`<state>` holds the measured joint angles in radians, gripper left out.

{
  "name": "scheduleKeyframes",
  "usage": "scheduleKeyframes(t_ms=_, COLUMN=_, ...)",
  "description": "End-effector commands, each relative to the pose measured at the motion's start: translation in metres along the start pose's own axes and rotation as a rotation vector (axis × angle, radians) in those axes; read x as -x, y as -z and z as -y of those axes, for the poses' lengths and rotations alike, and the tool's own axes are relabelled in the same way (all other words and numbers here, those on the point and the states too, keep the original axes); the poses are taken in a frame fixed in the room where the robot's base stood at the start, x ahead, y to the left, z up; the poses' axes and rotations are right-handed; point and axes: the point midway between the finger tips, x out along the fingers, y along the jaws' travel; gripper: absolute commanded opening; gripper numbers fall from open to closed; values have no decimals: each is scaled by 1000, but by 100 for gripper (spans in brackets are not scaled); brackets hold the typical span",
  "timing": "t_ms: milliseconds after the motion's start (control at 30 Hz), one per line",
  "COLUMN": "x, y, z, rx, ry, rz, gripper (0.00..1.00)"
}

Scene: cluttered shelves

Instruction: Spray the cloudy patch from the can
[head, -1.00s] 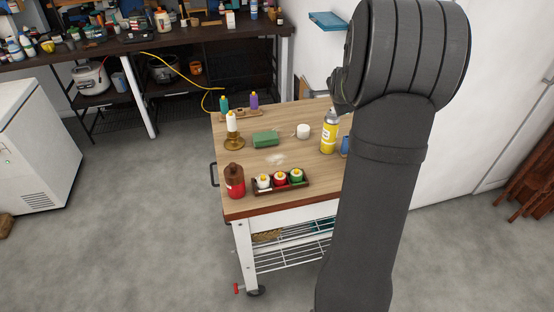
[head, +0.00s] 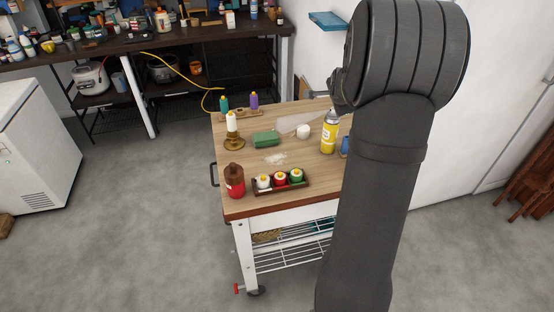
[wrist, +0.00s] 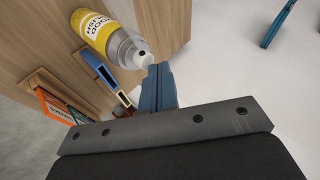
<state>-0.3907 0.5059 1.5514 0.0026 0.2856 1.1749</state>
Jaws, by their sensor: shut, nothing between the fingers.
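A yellow spray can (head: 328,137) with a grey top stands upright at the right of the wooden cart top, and it also shows in the wrist view (wrist: 92,29). A pale plume of mist (head: 297,123) fans out leftward from the can's top. The cloudy patch (head: 276,158) is a whitish smear on the wood, left of the can; I cannot tell whether the mist reaches it. My gripper (wrist: 158,75) is shut and empty, its blue fingertips at the can's white nozzle (wrist: 142,59) and seemingly touching it. My arm hides the gripper in the head view.
A green block (head: 265,138), a white roll (head: 303,132), a candle holder (head: 233,140), a red-brown bottle (head: 235,183) and a tray of small bottles (head: 266,191) stand around the patch. A blue item (head: 345,146) is beside the can, partly behind my arm.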

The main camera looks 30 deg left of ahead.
Motion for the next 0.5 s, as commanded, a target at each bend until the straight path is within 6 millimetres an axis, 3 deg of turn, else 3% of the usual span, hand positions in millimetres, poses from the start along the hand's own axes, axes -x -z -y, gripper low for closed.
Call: scheduleKeyframes(t_ms=500, x=10, y=4, z=10, rx=0, ry=2, rz=-1, gripper=0)
